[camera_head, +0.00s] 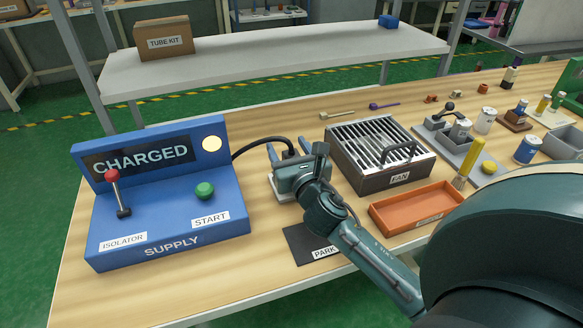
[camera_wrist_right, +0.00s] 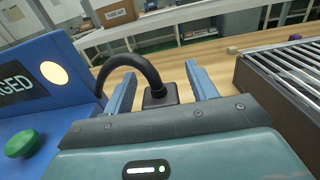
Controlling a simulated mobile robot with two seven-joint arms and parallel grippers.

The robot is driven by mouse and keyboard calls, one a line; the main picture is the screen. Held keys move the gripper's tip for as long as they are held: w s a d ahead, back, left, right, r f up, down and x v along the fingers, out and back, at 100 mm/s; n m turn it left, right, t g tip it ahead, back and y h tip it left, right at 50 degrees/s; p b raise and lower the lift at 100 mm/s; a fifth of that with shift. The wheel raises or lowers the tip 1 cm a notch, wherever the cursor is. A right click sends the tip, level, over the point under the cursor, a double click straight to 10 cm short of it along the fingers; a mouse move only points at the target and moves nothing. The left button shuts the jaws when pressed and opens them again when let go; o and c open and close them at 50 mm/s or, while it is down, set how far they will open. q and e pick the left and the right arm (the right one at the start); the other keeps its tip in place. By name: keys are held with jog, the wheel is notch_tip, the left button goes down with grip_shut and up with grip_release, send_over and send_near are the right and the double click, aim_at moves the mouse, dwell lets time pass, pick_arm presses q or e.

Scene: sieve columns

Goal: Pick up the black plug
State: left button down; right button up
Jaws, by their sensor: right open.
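The black plug (camera_wrist_right: 160,95) is on the end of a thick black cable (camera_wrist_right: 135,62) that arches over from the blue supply box (camera_head: 160,205). In the right wrist view it stands between the two blue fingers of my right gripper (camera_wrist_right: 161,86), with a gap on each side. The gripper is open. In the head view the right gripper (camera_head: 296,152) is over the table between the supply box and the fan (camera_head: 352,165), and it largely hides the plug. My left gripper is not in view.
The supply screen (camera_head: 142,158) reads CHARGED. A dark PARK pad (camera_head: 300,250) lies in front of the right gripper. An orange tray (camera_head: 415,210) and several lab items stand to the right. A shelf with a TUBE KIT box (camera_head: 164,38) is behind.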

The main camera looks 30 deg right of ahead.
jog(key=c, duration=1.1)
jog(key=shift+r, duration=0.1)
